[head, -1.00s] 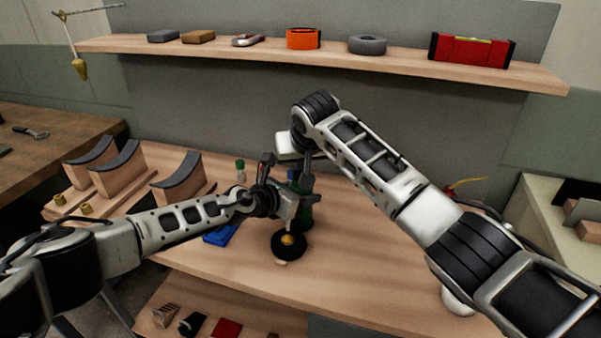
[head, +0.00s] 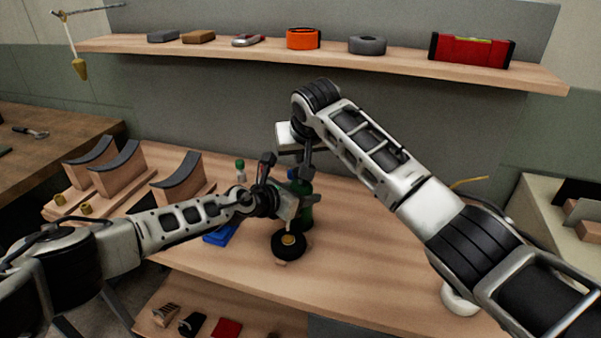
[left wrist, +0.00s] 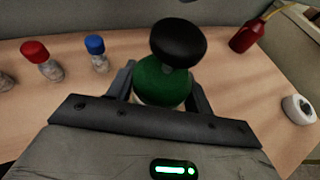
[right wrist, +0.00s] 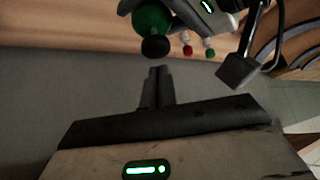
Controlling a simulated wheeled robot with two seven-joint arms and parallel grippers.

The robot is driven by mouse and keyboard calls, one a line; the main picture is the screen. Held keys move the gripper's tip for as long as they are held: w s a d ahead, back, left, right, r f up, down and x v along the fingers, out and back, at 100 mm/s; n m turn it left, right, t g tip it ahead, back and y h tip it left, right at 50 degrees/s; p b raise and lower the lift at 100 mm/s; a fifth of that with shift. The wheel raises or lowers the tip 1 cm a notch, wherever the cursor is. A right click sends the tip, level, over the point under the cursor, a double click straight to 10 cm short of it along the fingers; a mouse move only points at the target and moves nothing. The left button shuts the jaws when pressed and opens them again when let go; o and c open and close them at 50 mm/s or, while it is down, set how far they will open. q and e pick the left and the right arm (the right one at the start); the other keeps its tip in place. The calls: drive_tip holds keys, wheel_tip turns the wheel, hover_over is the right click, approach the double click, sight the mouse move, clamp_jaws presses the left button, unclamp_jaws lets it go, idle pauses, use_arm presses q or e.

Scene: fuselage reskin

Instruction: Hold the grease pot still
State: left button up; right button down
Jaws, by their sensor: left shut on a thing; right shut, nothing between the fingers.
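The grease pot is a green rounded pot (left wrist: 162,85) with a black knob on top. In the head view the green pot (head: 306,214) stands at the bench's middle, mostly behind my left gripper (head: 303,203). My left gripper is shut on the pot, with one finger on each side of it in the left wrist view. My right gripper (right wrist: 156,86) is shut and empty. Its fingertips point at the black knob (right wrist: 156,46), a little apart from it. In the head view my right gripper (head: 308,168) hangs above the pot.
Red-capped (left wrist: 36,52) and blue-capped (left wrist: 95,44) bottles stand nearby. A shelf (head: 220,52) runs behind.

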use_arm(q)
drive_tip(key=shift+r, duration=0.1)
use_arm(e)
drive_tip(key=shift+r, duration=2.45)
use_arm(q)
drive_tip(key=o, duration=1.4)
drive_tip(key=shift+o, duration=0.2)
